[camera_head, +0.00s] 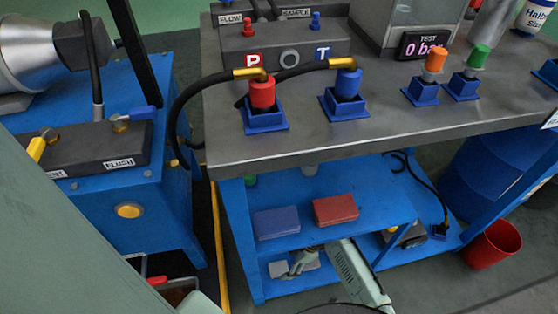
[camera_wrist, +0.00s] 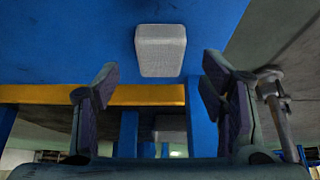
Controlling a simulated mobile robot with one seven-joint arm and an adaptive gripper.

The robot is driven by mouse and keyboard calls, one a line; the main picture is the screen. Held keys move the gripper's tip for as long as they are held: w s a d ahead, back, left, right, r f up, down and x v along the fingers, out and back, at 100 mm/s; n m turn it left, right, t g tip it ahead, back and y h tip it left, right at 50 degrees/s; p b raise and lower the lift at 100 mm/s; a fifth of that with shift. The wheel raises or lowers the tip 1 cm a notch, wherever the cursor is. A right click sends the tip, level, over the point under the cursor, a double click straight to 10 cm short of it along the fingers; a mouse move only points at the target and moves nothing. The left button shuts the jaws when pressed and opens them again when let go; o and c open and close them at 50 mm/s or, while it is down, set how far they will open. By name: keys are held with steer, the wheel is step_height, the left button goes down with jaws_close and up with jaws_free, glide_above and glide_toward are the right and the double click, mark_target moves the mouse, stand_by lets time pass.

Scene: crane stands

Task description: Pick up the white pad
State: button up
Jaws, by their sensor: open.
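The white pad (camera_wrist: 160,50) is a pale, textured block with rounded corners. In the wrist view it lies on a blue surface, ahead of my gripper (camera_wrist: 159,72) and roughly centred between the two fingers. The fingers are spread wide with nothing between them, and the pad looks apart from them. In the head view my gripper (camera_head: 297,262) is at the lower shelf of the blue stand. A pale patch shows beside it there, partly covered by the gripper; I cannot tell its outline.
On the shelf above lie a blue pad (camera_head: 277,222) and a red pad (camera_head: 335,209), close over my gripper. The grey bench top (camera_head: 390,130) overhangs the shelves. A red bucket (camera_head: 491,244) stands at the right. A yellow strip (camera_wrist: 150,95) edges the surface.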

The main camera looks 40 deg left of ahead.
mark_target(279, 268)
steer(key=shift+x, duration=1.55)
steer(key=shift+c, duration=0.2)
steer(key=shift+r, duration=0.1)
steer(key=c, duration=1)
steer(key=shift+r, duration=0.1)
steer(key=shift+r+p, duration=0.55)
steer(key=shift+r, duration=0.2)
steer(key=shift+s+d, duration=0.2)
steer(key=shift+d, duration=0.05)
steer(key=s+d+p, duration=0.6)
steer(key=s+d, duration=0.5)
steer(key=d, duration=0.2)
steer(key=shift+s, duration=0.35)
steer(key=shift+f, duration=0.15)
